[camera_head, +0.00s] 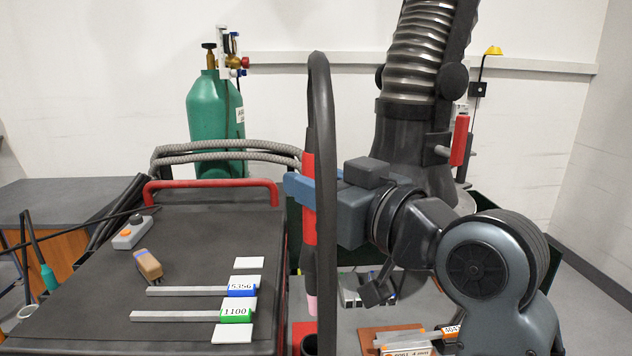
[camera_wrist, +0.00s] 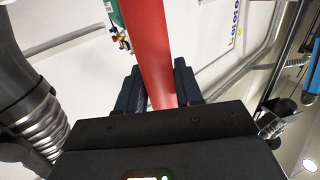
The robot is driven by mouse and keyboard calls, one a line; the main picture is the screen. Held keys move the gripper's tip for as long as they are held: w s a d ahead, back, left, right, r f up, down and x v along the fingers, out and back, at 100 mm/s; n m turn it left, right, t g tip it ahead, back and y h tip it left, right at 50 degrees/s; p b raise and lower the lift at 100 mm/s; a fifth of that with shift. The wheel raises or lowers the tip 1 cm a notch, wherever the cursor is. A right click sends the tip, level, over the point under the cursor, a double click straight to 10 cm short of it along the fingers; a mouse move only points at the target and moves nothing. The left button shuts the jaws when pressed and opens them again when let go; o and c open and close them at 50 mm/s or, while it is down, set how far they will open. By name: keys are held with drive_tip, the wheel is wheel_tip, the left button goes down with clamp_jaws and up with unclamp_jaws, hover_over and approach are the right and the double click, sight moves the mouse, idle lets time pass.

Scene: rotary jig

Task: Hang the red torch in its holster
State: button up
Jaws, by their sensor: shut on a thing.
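The red torch (camera_head: 309,198) hangs upright in the head view, with its pink nozzle pointing down and its black hose looping over the top. My gripper (camera_head: 303,188) is shut on the torch's red body, which also shows between the two dark fingers in the wrist view (camera_wrist: 150,60). A dark round cup (camera_head: 309,346), which looks like the holster, stands at the bottom edge of the head view, partly cut off. The nozzle appears above this cup with a visible gap. The head view does not clearly show their depth alignment.
A dark cart top (camera_head: 200,265) with a red rail (camera_head: 212,184) lies left, carrying metal bars with blue and green labels. A green gas cylinder (camera_head: 214,110) stands behind it. A large extraction hose (camera_head: 417,60) hangs near my arm. Labelled bars lie on an orange plate (camera_head: 385,338).

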sight(320, 290)
drive_tip(key=shift+f+b, duration=5.5)
drive_tip(key=shift+f, duration=1.7)
drive_tip(key=shift+f+b, duration=0.5)
drive_tip(key=shift+f, duration=0.15)
drive_tip(key=o, duration=1.1)
drive_tip(key=shift+f, duration=0.1)
drive_tip(key=b+v, duration=0.1)
drive_tip(key=v, duration=0.6)
drive_tip(key=s+d+f+m+t+h, duration=0.1)
drive_tip(key=s+d+f+m+h, duration=0.4)
drive_tip(key=f, duration=0.4)
drive_tip(key=s+d+f+m+h, duration=0.2)
drive_tip(key=s+d+f, duration=0.2)
drive_tip(key=s+f, duration=0.45)
drive_tip(key=s+d+f+h, duration=0.1)
drive_tip(key=s+d, duration=0.1)
drive_tip(key=s, duration=0.5)
drive_tip(key=s+d+f+h, duration=0.1)
drive_tip(key=s+d+f, duration=0.1)
drive_tip(key=s, duration=0.6)
drive_tip(key=s+d+f+h, duration=0.1)
drive_tip(key=s+f, duration=0.1)
drive_tip(key=s, duration=0.6)
drive_tip(key=shift+d+g+h, duration=0.3)
drive_tip(key=shift+d+h, duration=0.1)
